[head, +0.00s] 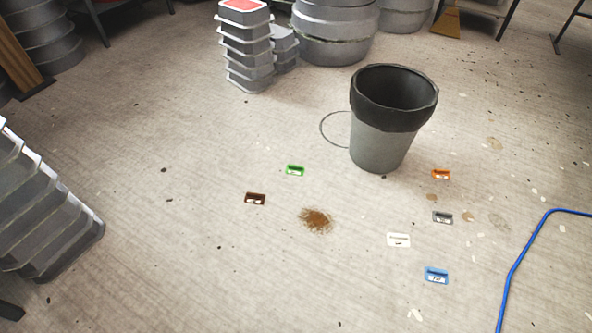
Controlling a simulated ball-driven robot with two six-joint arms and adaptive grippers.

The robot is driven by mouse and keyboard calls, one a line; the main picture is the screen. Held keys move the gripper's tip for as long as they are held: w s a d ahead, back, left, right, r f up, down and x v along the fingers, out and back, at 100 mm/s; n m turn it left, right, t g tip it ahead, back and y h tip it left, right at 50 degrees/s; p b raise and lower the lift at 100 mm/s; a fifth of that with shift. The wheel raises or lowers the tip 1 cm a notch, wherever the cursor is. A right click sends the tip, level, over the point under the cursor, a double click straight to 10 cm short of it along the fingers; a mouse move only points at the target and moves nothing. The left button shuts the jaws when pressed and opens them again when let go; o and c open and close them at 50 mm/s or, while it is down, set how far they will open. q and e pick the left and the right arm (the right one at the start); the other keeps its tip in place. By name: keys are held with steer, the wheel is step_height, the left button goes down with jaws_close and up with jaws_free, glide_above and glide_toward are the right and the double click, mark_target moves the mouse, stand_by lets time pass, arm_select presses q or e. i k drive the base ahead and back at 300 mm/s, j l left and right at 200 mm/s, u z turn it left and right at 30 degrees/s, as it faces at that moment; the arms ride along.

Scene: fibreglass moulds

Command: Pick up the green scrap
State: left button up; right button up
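The green scrap (295,170) is a small flat rectangle with a pale label, lying on the concrete floor near the middle of the head view. It is left of the grey bin and apart from it. Nothing covers it. Neither of my grippers shows in this view.
A grey bin (380,145) with a black liner stands right of centre. Brown (255,199), orange (441,174), dark grey (442,217), white (398,240) and blue (436,275) scraps lie around. A brown pile (316,220) and blue hose (512,272) are on the floor. Stacked moulds (246,50) stand behind.

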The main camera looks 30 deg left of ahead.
mark_target(291, 169)
steer(key=u, duration=0.4)
steer(key=i+u, duration=0.2)
steer(key=u, duration=0.15)
steer(key=i+u, duration=0.3)
steer(key=i+l+u, duration=0.1)
steer(key=u, duration=0.25)
